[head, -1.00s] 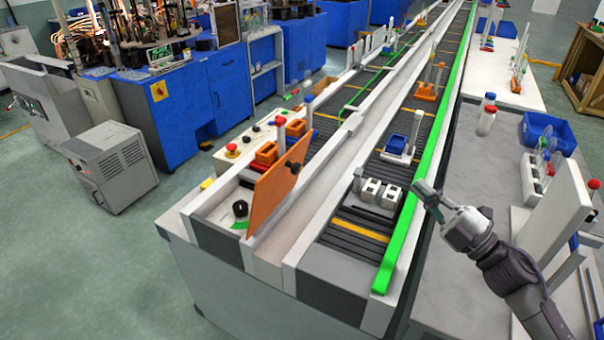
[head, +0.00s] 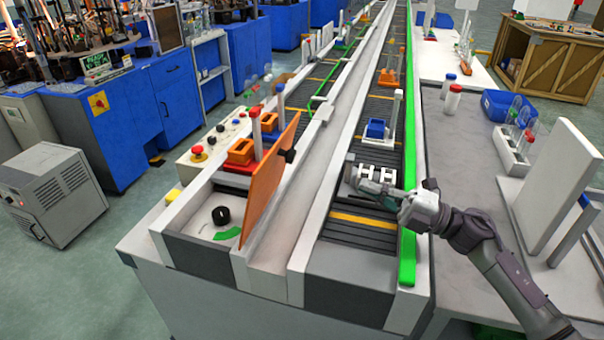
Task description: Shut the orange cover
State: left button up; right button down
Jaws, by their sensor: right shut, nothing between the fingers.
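The orange cover (head: 268,188) stands open, tilted upright along the right side of a white-walled box at the near end of the left conveyor. A black knob (head: 290,155) sticks out from its right face, near the top. Inside the box are a black dial (head: 221,215) and a green arc mark (head: 227,234). My right gripper (head: 362,183) is shut and empty. It is over the right conveyor, to the right of the cover and apart from it, close to a white and grey block piece. My left gripper is not in view.
The white and grey block piece (head: 376,173) lies on the right conveyor (head: 350,228), with a blue holder (head: 377,129) behind it. Orange holders (head: 242,150) stand behind the box. A green rail (head: 409,230) runs under my right arm. A control panel (head: 205,150) with a red button is left.

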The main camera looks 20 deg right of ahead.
aim_at(294, 156)
jog(key=p+x, duration=0.1)
jog(key=x, duration=0.3)
jog(key=p+x, duration=0.2)
jog(key=x, duration=0.2)
jog(key=p+x, duration=0.1)
jog(key=x, duration=0.3)
jog(key=shift+w+a+r, duration=0.1)
jog(key=shift+a+r, duration=0.1)
jog(key=shift+r, duration=0.1)
jog(key=shift+w+a+p, duration=0.35)
jog(key=shift+w+a, duration=0.05)
jog(key=shift+a, duration=0.1)
